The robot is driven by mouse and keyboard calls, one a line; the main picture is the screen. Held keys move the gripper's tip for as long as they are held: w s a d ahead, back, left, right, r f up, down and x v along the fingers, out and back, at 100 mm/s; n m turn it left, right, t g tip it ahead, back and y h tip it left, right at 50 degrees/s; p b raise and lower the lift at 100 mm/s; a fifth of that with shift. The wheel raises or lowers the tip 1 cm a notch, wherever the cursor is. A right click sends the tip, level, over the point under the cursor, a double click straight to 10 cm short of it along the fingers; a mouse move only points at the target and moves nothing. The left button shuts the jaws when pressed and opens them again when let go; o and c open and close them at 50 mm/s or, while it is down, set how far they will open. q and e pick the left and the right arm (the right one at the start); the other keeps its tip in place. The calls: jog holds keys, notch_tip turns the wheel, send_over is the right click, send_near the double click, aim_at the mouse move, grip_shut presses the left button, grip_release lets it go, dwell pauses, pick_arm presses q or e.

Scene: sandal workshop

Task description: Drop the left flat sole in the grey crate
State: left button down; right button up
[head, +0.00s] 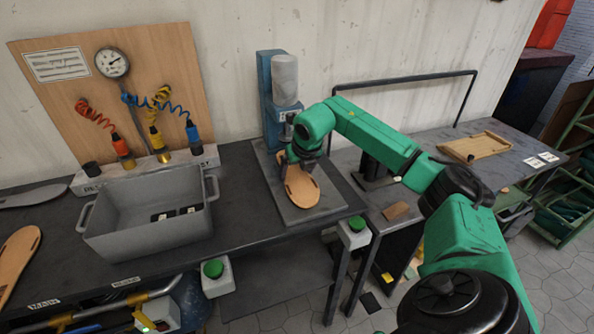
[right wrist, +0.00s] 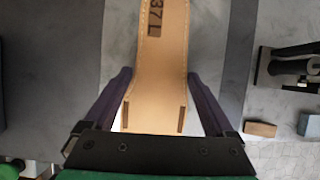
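A tan flat sole (head: 302,187) marked "37 L" lies on the grey plate of the blue press. It also shows in the right wrist view (right wrist: 160,70), running up the middle of the picture. My right gripper (head: 298,155) is at the sole's far end, under the press head. In the right wrist view its two fingers (right wrist: 160,75) stand wide, one on each side of the sole; whether they touch its edges is hard to tell. The grey crate (head: 150,241) stands on the bench left of the press, with small black-and-white pieces inside. My left gripper is out of view.
The blue press (head: 268,85) rises behind the sole. Another tan sole (head: 15,262) lies at the far left, near a grey sole shape (head: 35,196). A wooden tray (head: 475,147) is on the right table.

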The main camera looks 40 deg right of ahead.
jog(key=shift+s+a+r+p, duration=0.15)
jog(key=shift+s+r, duration=0.35)
jog(key=shift+r, duration=0.1)
jog(key=shift+s+a+r+p, duration=0.15)
jog(key=shift+s+r, duration=0.35)
jog(key=shift+r, duration=0.05)
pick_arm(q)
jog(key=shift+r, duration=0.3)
